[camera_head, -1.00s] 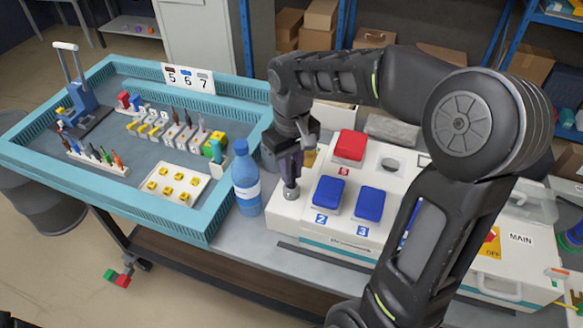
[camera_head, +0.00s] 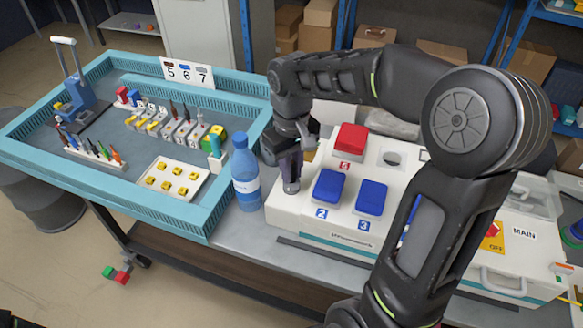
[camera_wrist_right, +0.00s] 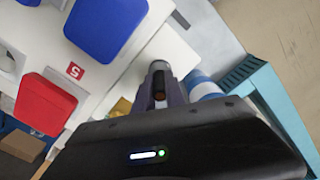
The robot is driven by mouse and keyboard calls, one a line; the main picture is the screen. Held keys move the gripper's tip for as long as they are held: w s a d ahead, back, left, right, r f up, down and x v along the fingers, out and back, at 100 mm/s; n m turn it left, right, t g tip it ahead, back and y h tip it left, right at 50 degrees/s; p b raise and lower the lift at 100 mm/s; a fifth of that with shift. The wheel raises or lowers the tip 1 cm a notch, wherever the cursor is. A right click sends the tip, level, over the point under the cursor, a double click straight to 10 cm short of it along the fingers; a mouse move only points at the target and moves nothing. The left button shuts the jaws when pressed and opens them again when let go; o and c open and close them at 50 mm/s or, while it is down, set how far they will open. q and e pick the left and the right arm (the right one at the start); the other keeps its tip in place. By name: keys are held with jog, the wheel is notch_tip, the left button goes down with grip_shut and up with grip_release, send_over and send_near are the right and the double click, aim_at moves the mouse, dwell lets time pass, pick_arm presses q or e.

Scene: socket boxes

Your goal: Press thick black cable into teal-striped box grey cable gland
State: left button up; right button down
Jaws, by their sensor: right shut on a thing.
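The teal-striped box (camera_head: 340,243) is white, with a teal stripe on its front and blue and red buttons on top. My right gripper (camera_head: 291,180) points down over the left end of its top. In the right wrist view my right gripper (camera_wrist_right: 168,100) is shut on a short dark piece, apparently the thick black cable (camera_wrist_right: 159,92), with a copper-coloured spot. A grey round part, apparently the grey cable gland (camera_wrist_right: 160,68), lies right at the fingertips. The fingers hide how far the cable sits in it. My left gripper is not in view.
A blue bottle (camera_head: 245,172) stands close left of the box and gripper. Blue buttons (camera_head: 328,186) and a red button (camera_head: 351,138) rise from the box top. A teal-rimmed tray (camera_head: 180,215) with tools and small parts fills the left side.

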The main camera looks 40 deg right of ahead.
jog(key=c, duration=1.3)
grip_release()
jog(key=shift+r, duration=0.3)
notch_tip(320, 180, up, 7)
jog(key=shift+r, duration=0.15)
